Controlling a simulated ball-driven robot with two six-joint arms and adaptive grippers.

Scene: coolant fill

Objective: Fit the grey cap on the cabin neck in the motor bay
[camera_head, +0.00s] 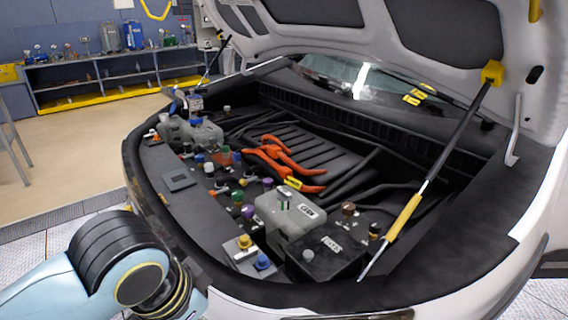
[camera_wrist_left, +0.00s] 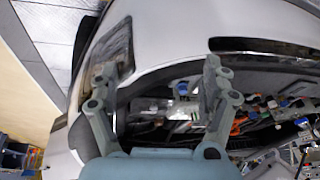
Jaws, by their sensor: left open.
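Several small caps stand in the motor bay in the head view. A light grey one (camera_head: 308,255) is at the front of the black box, and another pale one (camera_head: 209,168) is among the coloured caps further left. I cannot tell which is the task's grey cap, nor pick out the cabin neck. My left gripper (camera_wrist_left: 157,82) is open in the left wrist view, with nothing seen between its fingers. It is near the car's front edge. Its jaws do not show in the head view, where only my left arm enters at lower left. My right gripper is in neither view.
A grey labelled tank (camera_head: 288,210) and a black box labelled as fuses (camera_head: 328,250) stand at the near side of the bay. Orange cables (camera_head: 280,155) cross its middle. A yellow-gripped prop (camera_head: 404,216) rises at the right to the raised hood (camera_head: 350,45).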

